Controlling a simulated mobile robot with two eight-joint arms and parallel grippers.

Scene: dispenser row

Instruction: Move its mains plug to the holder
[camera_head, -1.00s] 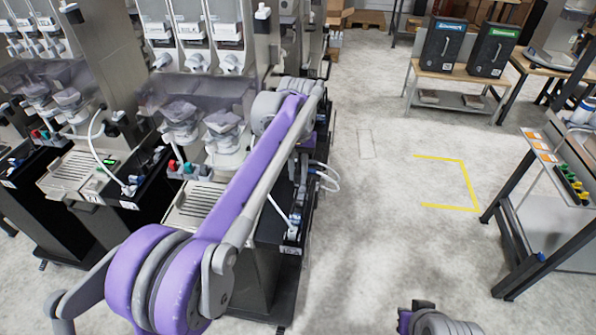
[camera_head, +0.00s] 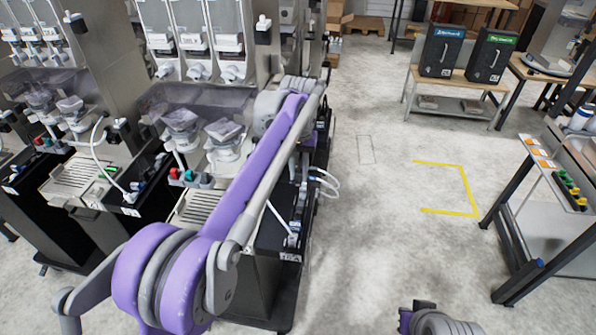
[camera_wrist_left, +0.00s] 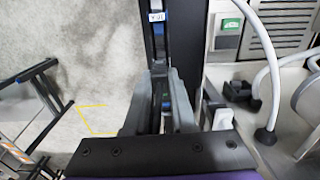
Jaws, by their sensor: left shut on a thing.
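My left gripper (camera_wrist_left: 158,95) is shut on a narrow dark piece, which I take to be the mains plug; the fingers hide most of it. It is over the dark shelf along the dispenser's side. In the head view the left gripper (camera_head: 301,165) is at the right side of the nearest dispenser, largely hidden by my forearm and wrist. I cannot make out the holder for certain. Only part of my right arm shows at the bottom edge.
White hoses (camera_head: 326,182) loop out from the dispenser's right side. More dispensers stand to the left. A wooden-topped table (camera_head: 458,78) with two black boxes stands at the back. The floor with yellow marking (camera_head: 468,190) is clear.

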